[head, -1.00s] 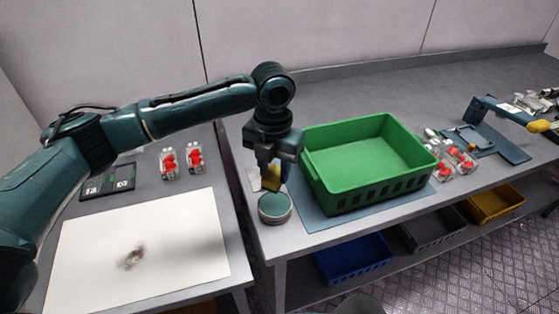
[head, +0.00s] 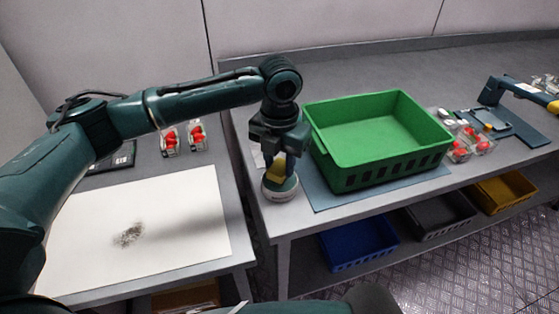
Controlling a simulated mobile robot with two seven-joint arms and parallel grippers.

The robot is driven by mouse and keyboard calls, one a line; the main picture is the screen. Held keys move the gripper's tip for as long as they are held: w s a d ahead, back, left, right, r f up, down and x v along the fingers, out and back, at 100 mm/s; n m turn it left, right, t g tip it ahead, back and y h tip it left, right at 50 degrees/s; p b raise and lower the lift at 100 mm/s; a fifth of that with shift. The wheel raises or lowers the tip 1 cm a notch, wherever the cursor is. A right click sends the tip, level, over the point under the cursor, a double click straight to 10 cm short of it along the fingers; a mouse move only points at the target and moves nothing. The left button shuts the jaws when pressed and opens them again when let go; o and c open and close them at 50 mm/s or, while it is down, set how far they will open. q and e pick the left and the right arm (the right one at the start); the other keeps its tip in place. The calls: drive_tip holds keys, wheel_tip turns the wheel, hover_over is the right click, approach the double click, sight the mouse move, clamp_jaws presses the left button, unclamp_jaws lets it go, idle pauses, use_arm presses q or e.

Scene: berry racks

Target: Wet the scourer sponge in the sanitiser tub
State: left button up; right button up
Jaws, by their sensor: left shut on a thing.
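The yellow scourer sponge (head: 277,174) is in my left gripper (head: 280,168), which points down and is shut on it. The sanitiser tub (head: 281,195) is a small round white tub with a green-teal inside, standing near the left front corner of the right table. The sponge is at the tub's opening; its lower end overlaps the tub's inside, and I cannot tell how deep it reaches. The gripper hides part of the sponge and the tub's far rim. My right gripper does not show.
A green crate (head: 343,177) on a blue mat (head: 322,199) stands close right of the tub. Berry punnets (head: 460,152) and a blue scale-like device lie farther right. On the left table lie a white board (head: 180,225) with a dark smudge and two punnets (head: 197,138).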

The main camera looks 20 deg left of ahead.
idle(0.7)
use_arm(q)
drive_tip(key=shift+f, duration=0.5)
idle(0.7)
idle(0.9)
drive_tip(key=shift+f+p, duration=0.1)
drive_tip(key=shift+p, duration=0.35)
idle(0.6)
drive_tip(key=shift+s, duration=0.1)
